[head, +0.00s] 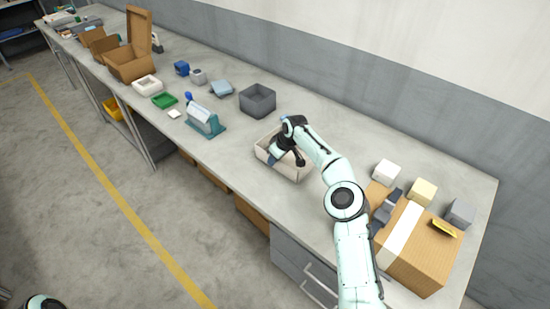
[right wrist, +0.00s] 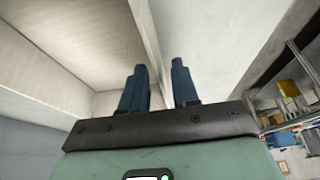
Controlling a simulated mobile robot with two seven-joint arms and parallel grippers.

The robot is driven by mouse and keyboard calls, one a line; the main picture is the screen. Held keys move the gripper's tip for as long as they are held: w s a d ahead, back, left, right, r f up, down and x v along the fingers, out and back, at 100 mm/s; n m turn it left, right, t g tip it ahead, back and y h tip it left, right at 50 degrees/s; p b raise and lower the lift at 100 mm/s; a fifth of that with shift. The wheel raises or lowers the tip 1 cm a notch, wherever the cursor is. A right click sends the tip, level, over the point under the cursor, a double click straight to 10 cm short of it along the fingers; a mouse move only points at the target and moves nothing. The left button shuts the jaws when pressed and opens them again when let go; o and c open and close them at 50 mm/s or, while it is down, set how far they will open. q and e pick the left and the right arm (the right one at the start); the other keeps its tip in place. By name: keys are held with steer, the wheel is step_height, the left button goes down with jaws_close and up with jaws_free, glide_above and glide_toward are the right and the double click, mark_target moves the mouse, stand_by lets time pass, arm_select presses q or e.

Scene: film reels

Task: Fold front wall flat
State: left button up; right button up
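A cream open-topped box (head: 307,172) stands on the grey bench near the middle. Its front wall (head: 287,176) faces the near bench edge and looks upright. My right gripper (head: 274,161) reaches down at this box, over the front wall, and hides part of the inside. In the right wrist view, the two blue fingers of my right gripper (right wrist: 160,85) are apart. A thin pale wall (right wrist: 145,35) runs towards the gap between them. I see no clear contact with either finger. My left gripper is out of view.
A grey bin (head: 258,101) and a teal tape dispenser (head: 205,122) stand left of the box. A taped cardboard carton (head: 420,255) and several small blocks lie to the right. The bench (head: 225,165) is clear in front of the dispenser.

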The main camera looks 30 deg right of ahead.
steer(key=shift+w+f, duration=0.15)
steer(key=shift+f, duration=0.2)
jaws_close()
